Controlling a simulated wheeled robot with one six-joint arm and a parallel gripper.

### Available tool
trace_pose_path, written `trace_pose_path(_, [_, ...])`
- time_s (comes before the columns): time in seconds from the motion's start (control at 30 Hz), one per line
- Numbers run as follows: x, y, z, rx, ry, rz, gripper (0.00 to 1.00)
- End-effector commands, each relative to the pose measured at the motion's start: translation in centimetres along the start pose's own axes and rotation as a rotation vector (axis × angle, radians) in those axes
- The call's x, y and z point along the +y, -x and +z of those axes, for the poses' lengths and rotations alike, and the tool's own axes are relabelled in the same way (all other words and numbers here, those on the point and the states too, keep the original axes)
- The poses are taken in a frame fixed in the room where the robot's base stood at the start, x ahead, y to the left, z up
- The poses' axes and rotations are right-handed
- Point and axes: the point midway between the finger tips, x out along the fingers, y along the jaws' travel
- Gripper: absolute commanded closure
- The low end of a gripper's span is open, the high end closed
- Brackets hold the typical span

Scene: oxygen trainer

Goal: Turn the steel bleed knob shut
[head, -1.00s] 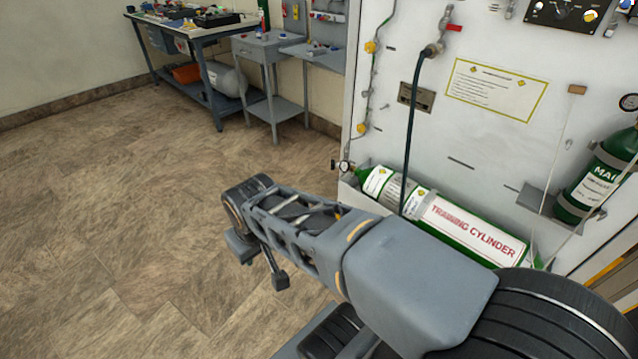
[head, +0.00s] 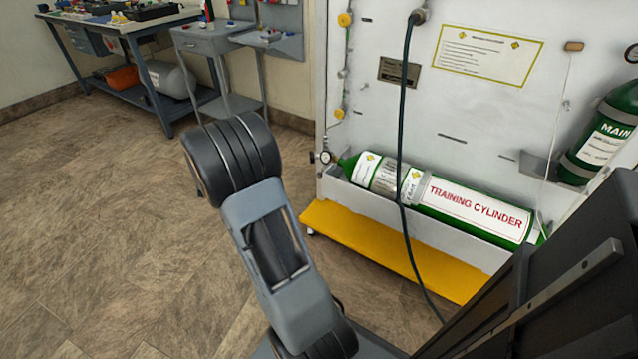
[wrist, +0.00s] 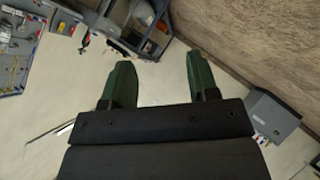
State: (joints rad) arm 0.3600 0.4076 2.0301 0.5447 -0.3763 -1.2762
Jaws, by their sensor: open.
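I cannot make out a steel bleed knob for certain in either current view. In the head view the white trainer panel (head: 480,110) stands at the right. A hose fitting (head: 418,17) is at its top edge, with a dark hose (head: 405,130) hanging from it.
Yellow knobs (head: 344,20) run down the panel's left edge. A green main cylinder (head: 603,135) stands at the right. A yellow base (head: 380,243) juts out below the trough. A workbench (head: 125,27) and a grey side table (head: 212,38) stand behind. The floor at left is clear.

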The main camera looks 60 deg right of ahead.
Motion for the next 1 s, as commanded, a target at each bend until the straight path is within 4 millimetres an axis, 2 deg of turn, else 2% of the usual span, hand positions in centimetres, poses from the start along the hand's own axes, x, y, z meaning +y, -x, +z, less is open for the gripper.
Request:
trace_pose_path(0.03, [0.3, -3.6, 4.0, -0.059, 0.059, 0.100, 0.46])
trace_pose_path(0.13, [2.2, -7.8, 10.6, -0.201, 0.210, 0.299, 0.46])
trace_pose_path(0.2, [3.0, -9.5, 15.2, -0.324, 0.316, 0.407, 0.46])
trace_pose_path(0.3, [3.6, -10.6, 21.1, -0.506, 0.454, 0.516, 0.46])
trace_pose_path(0.4, [3.5, -10.7, 25.6, -0.668, 0.567, 0.578, 0.46])
trace_pose_path(0.5, [3.4, -10.5, 28.7, -0.792, 0.649, 0.610, 0.46])
trace_pose_path(0.6, [3.3, -10.2, 30.6, -0.870, 0.699, 0.625, 0.46])
trace_pose_path(0.77, [4.1, -10.6, 32.2, -0.919, 0.728, 0.633, 0.46])
trace_pose_path(1.0, [7.3, -12.7, 34.5, -0.920, 0.729, 0.633, 0.46])
